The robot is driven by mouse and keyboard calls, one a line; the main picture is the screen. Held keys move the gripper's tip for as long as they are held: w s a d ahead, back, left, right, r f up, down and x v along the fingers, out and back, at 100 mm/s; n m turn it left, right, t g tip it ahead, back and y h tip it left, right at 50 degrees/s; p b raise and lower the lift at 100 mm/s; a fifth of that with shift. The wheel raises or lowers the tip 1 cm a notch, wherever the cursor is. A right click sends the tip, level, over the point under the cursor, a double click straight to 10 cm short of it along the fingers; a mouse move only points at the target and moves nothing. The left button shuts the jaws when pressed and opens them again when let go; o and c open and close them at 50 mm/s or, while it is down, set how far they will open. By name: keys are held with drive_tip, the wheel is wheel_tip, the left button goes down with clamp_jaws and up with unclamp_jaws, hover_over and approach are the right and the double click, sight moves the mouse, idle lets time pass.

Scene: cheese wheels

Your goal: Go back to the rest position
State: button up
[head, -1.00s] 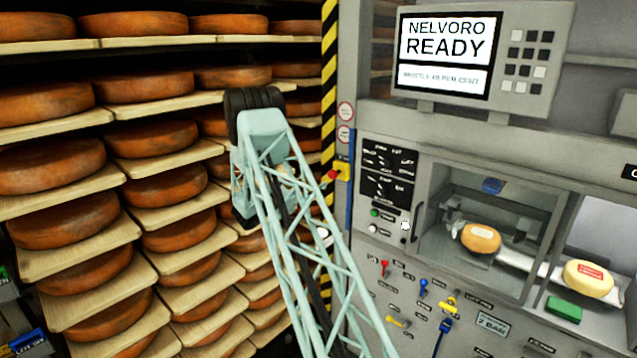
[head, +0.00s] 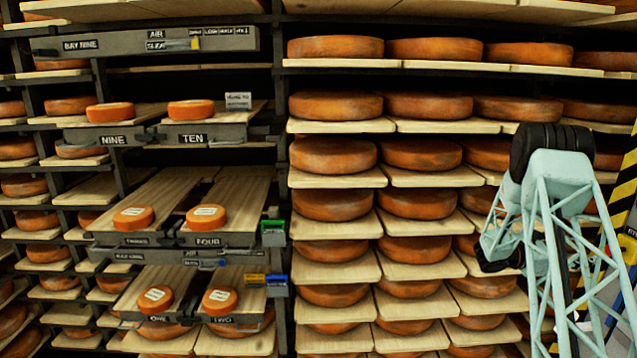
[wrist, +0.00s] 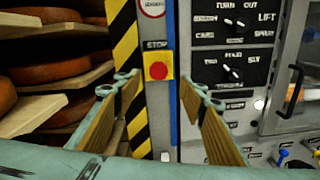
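My gripper (wrist: 157,103) shows in the wrist view with its two fingers wide apart and nothing between them. It faces the edge of the machine, where a red stop button (wrist: 158,70) on a yellow plate sits beyond the gap between the fingers. In the head view my arm stands at the right edge, in front of the cheese racks. The fingers cannot be made out there.
Racks of large orange cheese wheels (head: 335,155) on boards fill the head view. At left, a bay (head: 147,240) holds smaller labelled cheeses on numbered boards. A yellow-black striped post (wrist: 127,60) and a control panel (wrist: 235,45) stand close to the fingers.

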drive_tip(key=s+a+r+m+g+y+b, duration=0.1)
drive_tip(key=s+a+r+m+y+b, duration=0.15)
drive_tip(key=s+a+r, duration=0.5)
drive_tip(key=s+a+r+m+y+b, duration=0.25)
drive_tip(key=s+a, duration=0.25)
drive_tip(key=a, duration=0.6)
drive_tip(key=s+a+r+m+g+y+b, duration=0.1)
drive_tip(key=s+a+r+m+y+b, duration=0.1)
drive_tip(key=s+a+r+m, duration=0.5)
drive_tip(key=s+a+f+m+t+y+b, duration=0.1)
drive_tip(key=s+a+f+t+y+b, duration=0.1)
drive_tip(key=s+a, duration=0.7)
drive_tip(key=s+a+f+m+t+y+b, duration=0.1)
drive_tip(key=s+a+f+y+b, duration=0.4)
drive_tip(key=a, duration=1.7)
drive_tip(key=s+a+f+m+t+y+b, duration=0.1)
drive_tip(key=s+a+f+t+y+b, duration=0.2)
drive_tip(key=s+a, duration=1.2)
drive_tip(key=shift+a+f+t+y+b, duration=0.4)
drive_tip(key=shift+f+t+y, duration=0.15)
drive_tip(key=shift+f, duration=0.3)
drive_tip(key=shift+s+r, duration=0.1)
drive_tip(key=shift+r+p, duration=0.45)
drive_tip(key=shift+p, duration=0.1)
drive_tip(key=shift+d, duration=0.1)
